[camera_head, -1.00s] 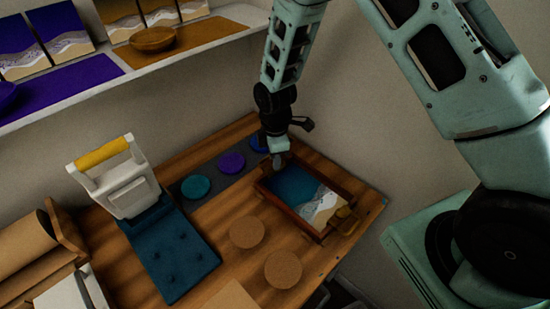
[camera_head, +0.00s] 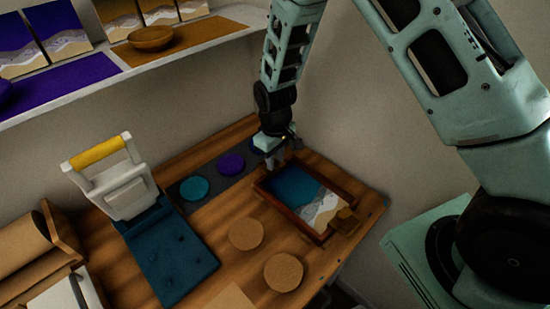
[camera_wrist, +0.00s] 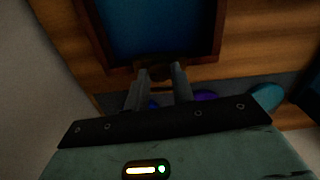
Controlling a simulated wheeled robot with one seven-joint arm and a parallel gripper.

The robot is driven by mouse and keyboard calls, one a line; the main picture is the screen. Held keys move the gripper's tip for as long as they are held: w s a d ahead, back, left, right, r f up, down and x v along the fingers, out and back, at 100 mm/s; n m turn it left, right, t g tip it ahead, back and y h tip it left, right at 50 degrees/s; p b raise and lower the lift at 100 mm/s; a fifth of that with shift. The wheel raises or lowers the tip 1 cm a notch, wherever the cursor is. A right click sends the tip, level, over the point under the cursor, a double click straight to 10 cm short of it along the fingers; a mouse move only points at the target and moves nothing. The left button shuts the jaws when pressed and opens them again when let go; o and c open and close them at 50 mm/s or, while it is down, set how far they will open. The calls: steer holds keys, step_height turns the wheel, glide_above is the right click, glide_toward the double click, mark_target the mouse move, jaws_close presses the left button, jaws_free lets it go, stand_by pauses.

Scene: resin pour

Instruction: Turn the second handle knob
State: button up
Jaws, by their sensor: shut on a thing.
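A wooden framed tray (camera_head: 297,229) with a blue, white and sand-coloured picture (camera_head: 300,190) lies on the table. One wooden knob (camera_head: 346,219) sits at its near right end. My gripper (camera_head: 277,166) points down at the tray's far left end. In the wrist view, my gripper (camera_wrist: 158,74) is shut on a brown handle knob (camera_wrist: 155,71) at the middle of the frame's edge. My fingers cover part of that knob, and in the head view it is hidden behind them.
Teal (camera_head: 194,188), purple (camera_head: 231,163) and blue (camera_head: 258,145) discs lie on a dark strip beside my gripper. Two cork rounds (camera_head: 246,234) (camera_head: 284,272) lie nearer. A white press with a yellow handle (camera_head: 98,153) stands left.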

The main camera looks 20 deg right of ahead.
steer(key=m, duration=0.4)
steer(key=shift+m, duration=0.3)
steer(key=m, duration=0.3)
steer(key=shift+m+p, duration=0.3)
steer(key=shift+p, duration=0.05)
steer(key=m+p, duration=0.1)
steer(key=m, duration=0.3)
steer(key=shift+r, duration=0.1)
steer(key=shift+m+p, duration=0.5)
steer(key=shift+m, duration=1.3)
steer(key=o, duration=1)
